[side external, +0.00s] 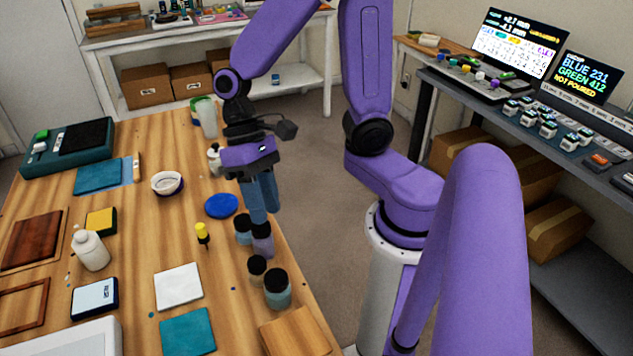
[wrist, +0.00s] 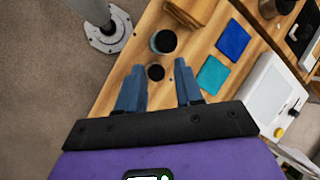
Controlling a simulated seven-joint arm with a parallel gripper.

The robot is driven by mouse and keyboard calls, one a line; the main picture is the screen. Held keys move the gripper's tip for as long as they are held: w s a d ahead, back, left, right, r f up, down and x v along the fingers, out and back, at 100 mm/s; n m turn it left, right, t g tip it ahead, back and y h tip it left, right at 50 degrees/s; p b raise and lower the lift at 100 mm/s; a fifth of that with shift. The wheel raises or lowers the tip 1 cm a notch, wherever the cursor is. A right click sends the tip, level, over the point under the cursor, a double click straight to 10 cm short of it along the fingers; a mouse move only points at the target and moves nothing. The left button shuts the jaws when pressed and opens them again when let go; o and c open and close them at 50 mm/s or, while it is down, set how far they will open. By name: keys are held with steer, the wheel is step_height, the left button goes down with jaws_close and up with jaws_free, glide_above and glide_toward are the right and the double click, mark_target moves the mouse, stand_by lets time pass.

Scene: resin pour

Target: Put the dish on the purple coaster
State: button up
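The dish, seen as a small white bowl with a dark band (side external: 167,184), sits upright on the wooden table in the side view. No coaster that looks purple shows; a flat round blue disc (side external: 222,206) lies to the right of the bowl and lower in the picture. My gripper (side external: 264,218) points down at the table's right edge, over the jars, apart from both bowl and disc. In the wrist view my gripper (wrist: 157,82) has its two blue fingers spread and empty. Neither bowl nor disc can be made out there.
Several dark-lidded jars (side external: 278,288) line the table's right edge under and near my gripper. A yellow-topped dropper (side external: 203,235) stands below the disc. A green-lidded cup (side external: 205,117) and a white bottle (side external: 214,160) stand behind it. Bare wood surrounds the bowl.

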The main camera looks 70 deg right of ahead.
steer(key=s+d+r+n+t+h, duration=0.2)
steer(key=s+n, duration=0.5)
steer(key=n, duration=0.5)
steer(key=shift+s+d+n+t+h, duration=0.3)
steer(key=shift+d+t+h, duration=0.3)
steer(key=shift+d+t, duration=0.75)
